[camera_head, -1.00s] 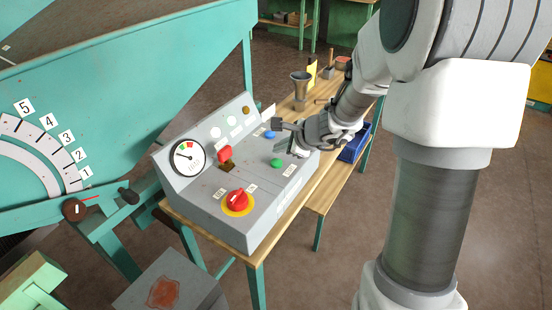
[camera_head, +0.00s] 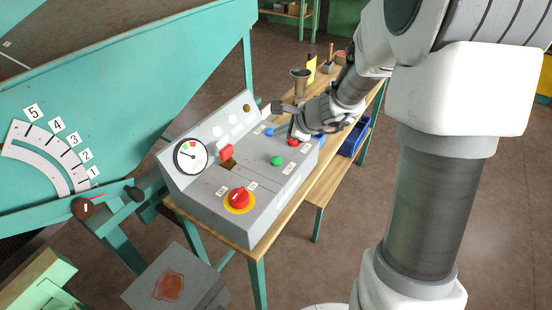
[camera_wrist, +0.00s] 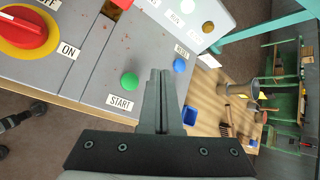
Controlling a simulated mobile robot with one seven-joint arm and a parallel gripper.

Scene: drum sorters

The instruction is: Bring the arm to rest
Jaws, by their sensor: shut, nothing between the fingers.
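My gripper (camera_head: 284,114) is above the far right part of the grey control panel (camera_head: 212,205) in the head view. In the wrist view my gripper's fingers (camera_wrist: 161,76) are together with nothing between them. They appear over the panel between the green START button (camera_wrist: 129,81) and the blue button (camera_wrist: 180,65). I cannot see any contact with the panel. The green button (camera_head: 277,160), blue button (camera_head: 269,132) and a red button (camera_head: 293,142) show near my gripper in the head view.
The panel stands on a wooden table (camera_head: 262,236). It carries a red rotary knob (camera_head: 238,197), a red lever (camera_head: 226,151) and a gauge (camera_head: 191,156). A metal cup (camera_head: 300,80) and a blue crate (camera_head: 354,139) are farther back. A teal machine (camera_head: 130,75) stands left.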

